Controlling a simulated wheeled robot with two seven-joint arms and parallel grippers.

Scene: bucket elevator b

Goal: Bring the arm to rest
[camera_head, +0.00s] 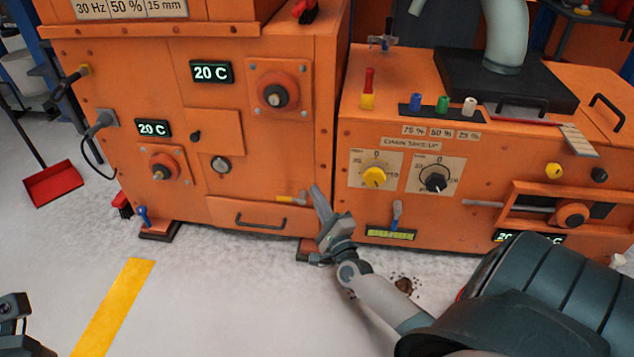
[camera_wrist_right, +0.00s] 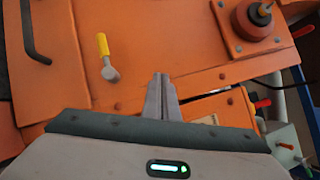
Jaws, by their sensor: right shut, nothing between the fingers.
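My right arm reaches in from the lower right in the head view. Its gripper (camera_head: 320,200) is shut and empty, with its fingers pointing up at the front of the orange machine (camera_head: 120,75), near its lower right corner. A small yellow-handled lever (camera_head: 289,200) is just left of the fingertips. In the right wrist view the closed fingers (camera_wrist_right: 162,95) point at the orange panel, with the yellow lever (camera_wrist_right: 103,48) to their left, apart from them. A dark part at the lower left edge of the head view (camera_head: 12,308) seems to be my left gripper, mostly cut off.
A lower orange unit (camera_head: 480,160) with a yellow knob (camera_head: 374,177) and a black knob (camera_head: 435,182) stands right of the gripper. A drawer handle (camera_head: 262,221) is to its left. The floor in front is open, with a yellow stripe (camera_head: 113,305) and a red dustpan (camera_head: 53,185).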

